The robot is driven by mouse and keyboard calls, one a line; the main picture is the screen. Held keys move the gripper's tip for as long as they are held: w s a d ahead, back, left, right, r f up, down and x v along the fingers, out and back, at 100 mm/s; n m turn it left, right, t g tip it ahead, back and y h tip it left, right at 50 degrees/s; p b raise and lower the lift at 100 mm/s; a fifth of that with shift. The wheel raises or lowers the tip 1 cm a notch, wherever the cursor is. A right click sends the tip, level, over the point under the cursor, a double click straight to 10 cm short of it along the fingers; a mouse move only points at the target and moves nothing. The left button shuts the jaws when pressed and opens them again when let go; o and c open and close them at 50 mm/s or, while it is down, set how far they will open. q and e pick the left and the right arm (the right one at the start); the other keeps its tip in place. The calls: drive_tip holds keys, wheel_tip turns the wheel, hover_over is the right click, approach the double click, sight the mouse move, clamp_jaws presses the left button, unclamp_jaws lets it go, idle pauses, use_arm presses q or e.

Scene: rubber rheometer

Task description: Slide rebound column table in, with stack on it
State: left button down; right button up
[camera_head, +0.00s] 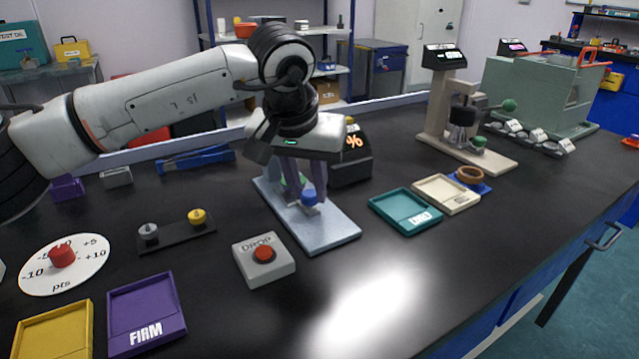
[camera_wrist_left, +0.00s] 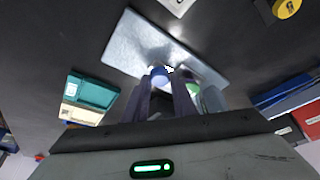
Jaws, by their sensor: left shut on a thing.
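The rebound column's pale blue-grey base plate (camera_head: 332,229) lies on the black bench, and it also shows in the left wrist view (camera_wrist_left: 127,45). A blue knob (camera_head: 309,198) sits low over the plate, and it shows between the fingertips in the left wrist view (camera_wrist_left: 158,75). My left gripper (camera_head: 308,190) points down over the plate, shut on the blue knob. A green part (camera_head: 289,183) shows just behind the fingers. The sliding table and any stack on it are mostly hidden by the gripper and cannot be made out. My right gripper is out of view.
A black display box (camera_head: 352,158) stands behind the plate. A grey box with a red DROP button (camera_head: 264,256) is at its front left. A teal tray (camera_head: 400,212) and a cream tray (camera_head: 445,192) lie to the right. The front right of the bench is clear.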

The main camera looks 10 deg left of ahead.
use_arm(q)
drive_tip(key=c, duration=1.5)
unclamp_jaws()
drive_tip(key=shift+w+a, duration=0.2)
drive_tip(key=shift+w, duration=0.05)
drive_tip(key=shift+o, duration=0.2)
drive_tip(key=shift+s+r, duration=0.1)
drive_tip(key=p+v, duration=0.1)
drive_tip(key=v, duration=0.9)
drive_tip(key=shift+s, duration=0.1)
